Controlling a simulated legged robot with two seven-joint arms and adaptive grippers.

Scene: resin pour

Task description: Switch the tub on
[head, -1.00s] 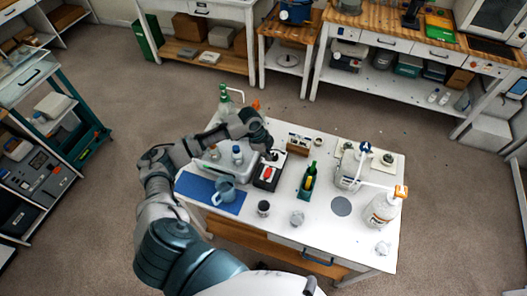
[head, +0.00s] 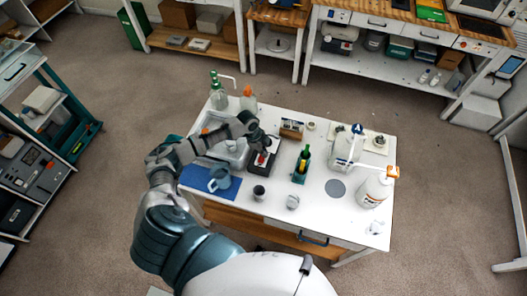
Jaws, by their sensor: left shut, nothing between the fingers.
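A pale tub (head: 236,158) stands at the left of the white table, partly hidden behind my left arm. Beside it on the right is a dark box with a red switch (head: 261,159) on top. My left gripper (head: 267,149) is shut and empty, pointing down over the far part of that box. It partly covers the box, and I cannot tell whether it touches the switch. I cannot tell the switch's position. My right gripper is not in view.
A blue mat (head: 195,178) with a blue-grey jug (head: 219,180) lies at the table's left front. A dark cup (head: 258,193), a green bottle (head: 304,158) and a white jug (head: 373,189) stand on the table (head: 318,213). Bare tabletop shows at the front.

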